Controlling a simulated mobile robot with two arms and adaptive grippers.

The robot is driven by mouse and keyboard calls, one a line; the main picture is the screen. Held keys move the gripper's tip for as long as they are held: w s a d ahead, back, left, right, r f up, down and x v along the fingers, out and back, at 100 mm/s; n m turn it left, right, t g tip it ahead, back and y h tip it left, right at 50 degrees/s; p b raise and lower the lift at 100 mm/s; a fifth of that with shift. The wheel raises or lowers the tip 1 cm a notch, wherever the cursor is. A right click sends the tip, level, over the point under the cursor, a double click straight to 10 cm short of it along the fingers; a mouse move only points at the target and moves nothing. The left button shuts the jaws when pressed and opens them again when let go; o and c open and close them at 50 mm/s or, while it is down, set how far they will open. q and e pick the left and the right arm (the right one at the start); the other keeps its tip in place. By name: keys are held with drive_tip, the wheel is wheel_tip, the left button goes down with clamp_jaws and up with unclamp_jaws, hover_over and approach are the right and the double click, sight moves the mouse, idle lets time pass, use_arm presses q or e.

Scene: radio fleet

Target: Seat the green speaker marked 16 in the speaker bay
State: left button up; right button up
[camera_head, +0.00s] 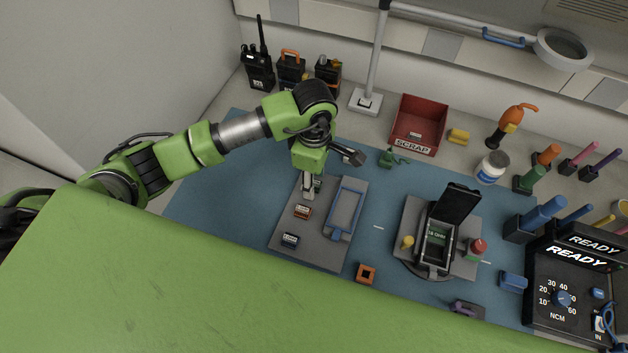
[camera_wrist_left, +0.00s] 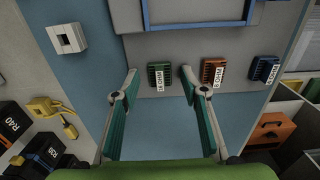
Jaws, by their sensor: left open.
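The green speaker, labelled 16 OHM, shows in the left wrist view (camera_wrist_left: 160,76) on a grey board (camera_head: 283,243). My left gripper (camera_head: 311,188) is open over the far end of this board. In the left wrist view its fingertips (camera_wrist_left: 160,72) stand on either side of the green speaker. I cannot tell whether they touch it. In the head view the gripper hides this speaker. The speaker bay (camera_head: 438,237) is in the open radio case, lid raised, at the right; a 16 OHM marking shows inside. My right gripper is not in view.
An orange speaker (camera_head: 302,212) and a blue speaker (camera_head: 290,240) sit on the same board, beside a blue frame (camera_head: 333,233). A yellow knob (camera_head: 407,242) and a red knob (camera_head: 477,246) flank the bay. An orange block (camera_head: 366,273) lies in front. A red scrap bin (camera_head: 418,120) stands behind.

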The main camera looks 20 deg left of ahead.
use_arm(q)
drive_tip(key=c, duration=1)
drive_tip(key=shift+r, duration=0.1)
drive_tip(key=shift+r+b, duration=0.45)
drive_tip(key=shift+b, duration=0.05)
drive_tip(key=r, duration=0.1)
drive_tip(key=r+b, duration=0.1)
drive_tip(key=shift+s+r, duration=0.35)
drive_tip(key=shift+r, duration=0.05)
drive_tip(key=s+r+b, duration=0.1)
drive_tip(key=s+r, duration=0.2)
drive_tip(key=s, duration=0.1)
drive_tip(key=s+a+r+b, duration=0.1)
drive_tip(key=s+r, duration=0.2)
drive_tip(key=s, duration=0.2)
drive_tip(key=s+r+b, duration=0.1)
drive_tip(key=s+r, duration=0.2)
drive_tip(key=s, duration=0.1)
drive_tip(key=shift+s+a+r, duration=0.1)
drive_tip(key=shift+s+a, duration=0.05)
drive_tip(key=shift+a, duration=0.05)
